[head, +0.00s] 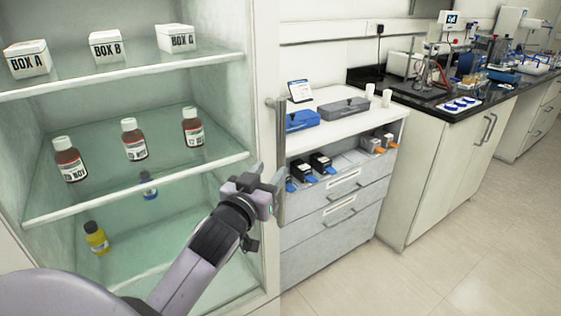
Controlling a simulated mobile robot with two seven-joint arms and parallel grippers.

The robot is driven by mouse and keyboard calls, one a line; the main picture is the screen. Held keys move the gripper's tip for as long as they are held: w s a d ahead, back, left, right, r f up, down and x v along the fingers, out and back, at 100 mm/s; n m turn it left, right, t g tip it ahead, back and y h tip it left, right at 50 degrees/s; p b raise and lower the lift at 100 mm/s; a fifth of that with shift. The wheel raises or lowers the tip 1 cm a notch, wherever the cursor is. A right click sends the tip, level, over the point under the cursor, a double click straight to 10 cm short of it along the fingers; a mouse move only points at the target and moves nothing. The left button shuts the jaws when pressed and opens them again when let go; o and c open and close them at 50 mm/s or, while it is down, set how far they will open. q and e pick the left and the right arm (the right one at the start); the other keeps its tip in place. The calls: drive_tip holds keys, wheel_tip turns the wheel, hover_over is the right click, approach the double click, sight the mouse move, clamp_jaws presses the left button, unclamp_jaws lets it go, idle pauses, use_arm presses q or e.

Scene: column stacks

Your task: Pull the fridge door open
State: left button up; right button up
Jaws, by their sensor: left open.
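The fridge (262,80) fills the left side of the head view. Its shelves and contents show clearly, and I cannot tell the edges of a clear door pane in front of them. A grey upright bar handle (281,130) stands at the fridge's right edge. My left gripper (269,176) is open at the lower half of this handle. Its fingertips point up and toward the bar, and one overlaps it in the picture. I cannot tell whether the bar lies between the fingers or whether they touch. My right gripper is out of view.
White boxes (106,46) and brown bottles (134,140) stand on the fridge shelves, with a yellow bottle (96,238) below. A drawer cabinet (335,222) stands right beside the handle. Open floor (470,240) lies at the lower right.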

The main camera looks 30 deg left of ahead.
sight(279, 162)
use_arm(q)
drive_tip(key=shift+w+a+p, duration=0.1)
drive_tip(key=shift+w+a, duration=0.1)
drive_tip(key=shift+w, duration=0.85)
drive_tip(key=shift+w+a+p, duration=0.15)
drive_tip(key=shift+w, duration=0.95)
drive_tip(key=shift+w+a+p, duration=0.1)
drive_tip(key=shift+w+a, duration=0.1)
drive_tip(key=shift+w, duration=0.85)
drive_tip(key=shift+c, duration=0.4)
clamp_jaws()
